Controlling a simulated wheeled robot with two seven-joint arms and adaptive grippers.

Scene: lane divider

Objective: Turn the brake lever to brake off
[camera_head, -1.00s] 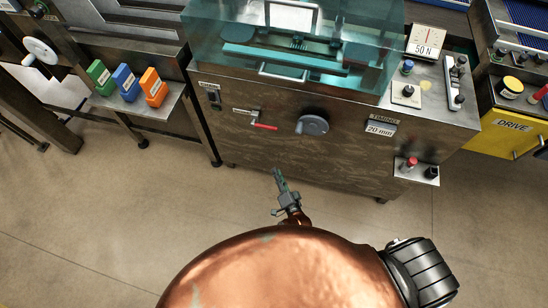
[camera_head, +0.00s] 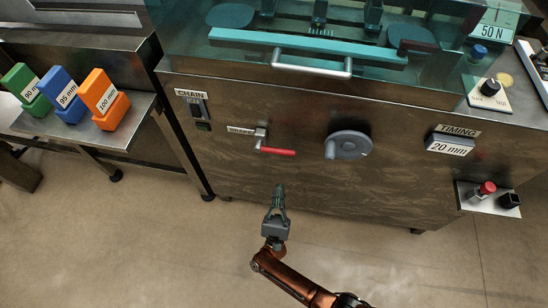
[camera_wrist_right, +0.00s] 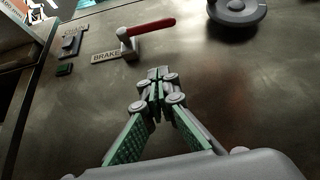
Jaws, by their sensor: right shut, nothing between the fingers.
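The brake lever (camera_head: 275,151) has a red handle and a grey pivot, and sits on the machine's front panel (camera_head: 285,185) beside a BRAKE label (camera_head: 241,130). Its handle points to the right, tilted slightly down in the head view. In the right wrist view the lever (camera_wrist_right: 150,28) is above the fingertips, with its handle to the right. My right gripper (camera_head: 280,188) is shut and empty, below the lever and apart from it. It also shows in the right wrist view (camera_wrist_right: 155,74). My left gripper is not in view.
A grey round handwheel (camera_head: 348,145) is right of the lever. A CHAIN switch (camera_head: 197,108) is to its left. A metal handle (camera_head: 311,66) juts out above. A side shelf (camera_head: 135,125) holds green, blue and orange blocks. The floor in front is clear.

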